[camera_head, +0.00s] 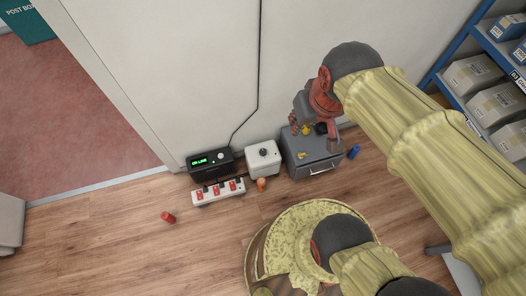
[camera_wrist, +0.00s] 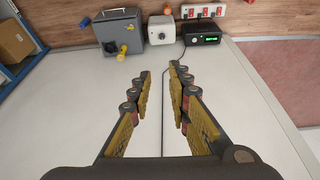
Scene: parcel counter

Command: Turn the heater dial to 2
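A small white box with a round dial (camera_head: 263,151) on it stands against the wall, between a black device and a grey box; it looks like the heater. In the wrist view the white box (camera_wrist: 161,22) is at the top centre, with its dial facing up. The dial's numbers and pointer are too small to read. My gripper (camera_wrist: 159,70) is open and empty, its two fingers well apart with pale wall between them. In the head view my gripper (camera_head: 297,124) is beside the grey box's upper part, to the right of the white box, apart from the dial.
The grey box (camera_head: 316,168) has a handle and yellow and dark parts on top. A black device (camera_head: 204,173) with a green display stands left, behind a power strip (camera_head: 205,195) with red switches. Orange (camera_head: 261,184), red (camera_head: 168,217) and blue (camera_head: 353,151) items lie nearby. Shelves (camera_head: 465,45) stand right.

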